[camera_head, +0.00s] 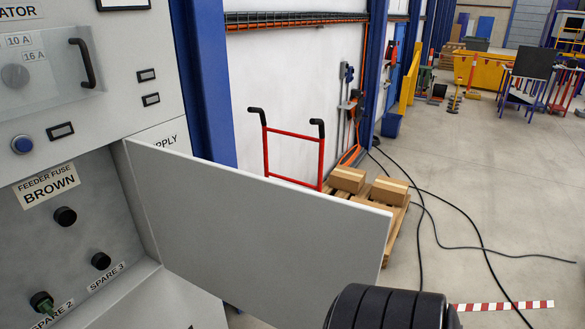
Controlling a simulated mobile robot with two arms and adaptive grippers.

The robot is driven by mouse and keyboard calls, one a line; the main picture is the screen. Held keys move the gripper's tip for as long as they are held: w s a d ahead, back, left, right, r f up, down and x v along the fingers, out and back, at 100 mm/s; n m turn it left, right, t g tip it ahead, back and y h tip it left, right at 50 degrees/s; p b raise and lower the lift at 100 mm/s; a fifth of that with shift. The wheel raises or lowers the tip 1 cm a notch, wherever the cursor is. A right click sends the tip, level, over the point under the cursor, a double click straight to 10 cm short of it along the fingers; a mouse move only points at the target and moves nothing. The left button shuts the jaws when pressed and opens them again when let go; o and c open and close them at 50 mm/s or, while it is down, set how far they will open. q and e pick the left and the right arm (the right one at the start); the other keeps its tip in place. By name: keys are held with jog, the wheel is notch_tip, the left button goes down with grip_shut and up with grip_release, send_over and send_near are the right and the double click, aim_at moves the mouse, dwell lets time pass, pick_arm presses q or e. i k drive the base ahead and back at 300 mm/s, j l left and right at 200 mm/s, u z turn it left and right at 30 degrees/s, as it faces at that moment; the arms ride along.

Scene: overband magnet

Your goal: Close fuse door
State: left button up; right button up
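The fuse door (265,210) is a flat grey-white panel. It stands wide open, joined at its left edge to the right side of the fuse compartment (95,225) and sticking out to the right. The compartment is exposed, with a "FEEDER FUSE BROWN" label (47,185) and black round fuse holders (65,216). A holder at the lower left (41,302) has a green part. A black ribbed part of my arm shows at the bottom edge, in front of the door's lower right corner; I cannot tell whether it touches. Neither gripper's fingers are in view.
Behind the door are a red hand truck (291,135) and boxes (348,179) on a pallet. Black cables (440,246) cross the open floor at right.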

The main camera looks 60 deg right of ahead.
aim_at(280, 254)
jog(key=k+l+u, duration=0.1)
jog(key=k+l, duration=0.3)
jog(key=l, duration=0.2)
jog(key=k+l+u, duration=0.15)
jog(key=k+l, duration=0.3)
jog(key=l, duration=0.1)
